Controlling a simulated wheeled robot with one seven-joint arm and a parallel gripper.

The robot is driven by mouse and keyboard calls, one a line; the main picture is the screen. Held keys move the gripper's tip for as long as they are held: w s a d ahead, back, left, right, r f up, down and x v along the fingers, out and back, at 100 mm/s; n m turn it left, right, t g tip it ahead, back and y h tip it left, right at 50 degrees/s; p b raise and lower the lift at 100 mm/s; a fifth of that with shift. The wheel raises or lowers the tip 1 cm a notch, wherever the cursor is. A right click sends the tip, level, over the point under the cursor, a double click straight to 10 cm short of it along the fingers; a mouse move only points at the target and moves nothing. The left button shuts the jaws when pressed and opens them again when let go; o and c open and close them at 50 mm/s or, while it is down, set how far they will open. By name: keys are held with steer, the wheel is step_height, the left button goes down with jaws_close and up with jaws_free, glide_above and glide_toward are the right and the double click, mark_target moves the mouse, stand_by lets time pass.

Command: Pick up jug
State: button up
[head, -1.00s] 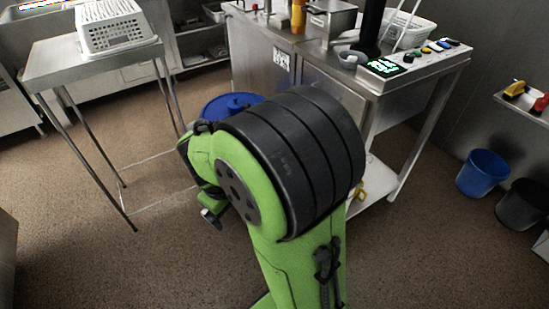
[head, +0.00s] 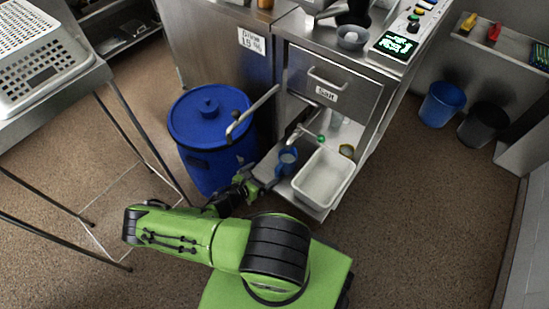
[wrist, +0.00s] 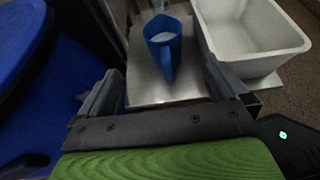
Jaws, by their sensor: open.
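A small blue jug (head: 286,161) stands upright on the low metal shelf under the drawer unit. It also shows in the wrist view (wrist: 163,45), with its handle towards me and something pale inside. My gripper (head: 262,184) is open, with the jug ahead of it and roughly between the lines of its two fingers (wrist: 168,85) in the wrist view. The fingers look short of the jug and do not appear to touch it.
A white bin (head: 325,178) stands close to the jug's right. A large blue barrel (head: 208,138) is close on the left. A metal tap (head: 303,134) reaches out above the shelf (wrist: 150,92). A metal table (head: 70,85) with a perforated basket (head: 35,55) is at the left.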

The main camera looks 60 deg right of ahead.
steer(key=b, duration=0.5)
glide_toward(293, 153)
steer(key=x, duration=0.3)
steer(key=shift+d+f, duration=0.25)
steer(key=shift+d, duration=0.45)
steer(key=shift+s, duration=0.1)
steer(key=c, duration=1.7)
steer(key=f+p+v, duration=0.1)
steer(key=v, duration=0.5)
steer(key=a+f+p+v, duration=0.1)
steer(key=p+v, duration=0.1)
steer(key=v, duration=0.4)
steer(key=f+p+v, duration=0.1)
steer(key=p+v, duration=0.1)
steer(key=v, duration=0.4)
steer(key=shift+a+f, duration=0.1)
steer(key=shift+a, duration=0.1)
steer(key=shift+c, duration=0.2)
